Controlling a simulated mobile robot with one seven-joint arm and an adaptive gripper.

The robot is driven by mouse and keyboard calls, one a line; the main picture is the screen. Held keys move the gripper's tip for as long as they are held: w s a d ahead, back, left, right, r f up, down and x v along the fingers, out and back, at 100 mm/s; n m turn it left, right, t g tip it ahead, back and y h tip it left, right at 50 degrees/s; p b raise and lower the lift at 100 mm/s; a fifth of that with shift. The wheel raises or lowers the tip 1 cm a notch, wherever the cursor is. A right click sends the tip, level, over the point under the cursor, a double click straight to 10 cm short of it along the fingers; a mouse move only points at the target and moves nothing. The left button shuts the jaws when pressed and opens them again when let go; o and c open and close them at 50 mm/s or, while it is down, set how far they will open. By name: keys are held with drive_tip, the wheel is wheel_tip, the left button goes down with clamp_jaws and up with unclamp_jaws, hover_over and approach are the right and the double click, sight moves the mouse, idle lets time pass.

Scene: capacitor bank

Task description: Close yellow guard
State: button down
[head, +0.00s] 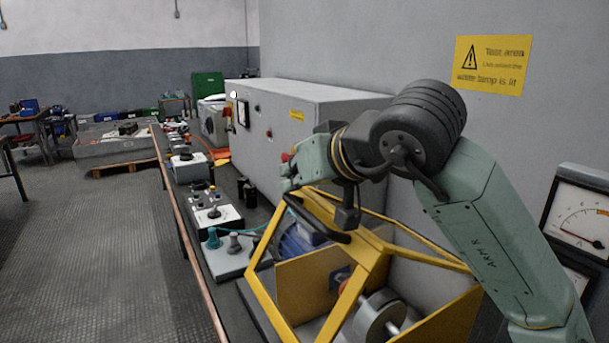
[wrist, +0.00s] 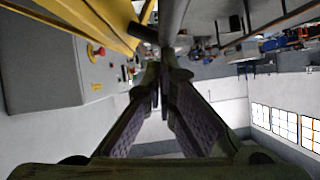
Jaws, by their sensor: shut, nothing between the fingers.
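The yellow guard (head: 372,262) is a barred frame with a black handle (head: 318,222) on its top edge. It stands around and above a machine with a blue motor (head: 298,243) and a metal disc (head: 380,316) on a shaft. The guard looks tilted up, but its exact angle is hard to tell. My gripper (head: 290,178) is at its upper left end, close to the handle, with my forearm above the frame. In the wrist view my gripper's fingers (wrist: 160,68) are together and empty. The yellow guard (wrist: 90,18) lies beyond them at upper left. Contact cannot be told.
A long grey cabinet (head: 330,105) stands against the wall behind the guard, with a red button (wrist: 97,50) on its side. Control boxes (head: 215,215) line the bench to the left. A panel of meters (head: 580,222) is at far right.

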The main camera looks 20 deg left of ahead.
drive_tip(key=n+t+h+b, duration=0.1)
drive_tip(key=n+b, duration=0.1)
drive_tip(key=b, duration=0.8)
hover_over(264, 292)
drive_tip(key=w, duration=0.2)
drive_tip(key=f, duration=1.1)
drive_tip(key=shift+s+d+f, duration=0.15)
drive_tip(key=shift+d+f, duration=0.05)
drive_tip(key=shift+d, duration=0.15)
drive_tip(key=f+b, duration=0.4)
drive_tip(key=s+a+f+b, duration=0.1)
drive_tip(key=f+b, duration=0.1)
drive_tip(key=f, duration=0.1)
drive_tip(key=shift+f, duration=0.1)
drive_tip(key=shift+a+f+b, duration=0.1)
drive_tip(key=shift+f+b, duration=0.4)
drive_tip(key=shift+f, duration=0.25)
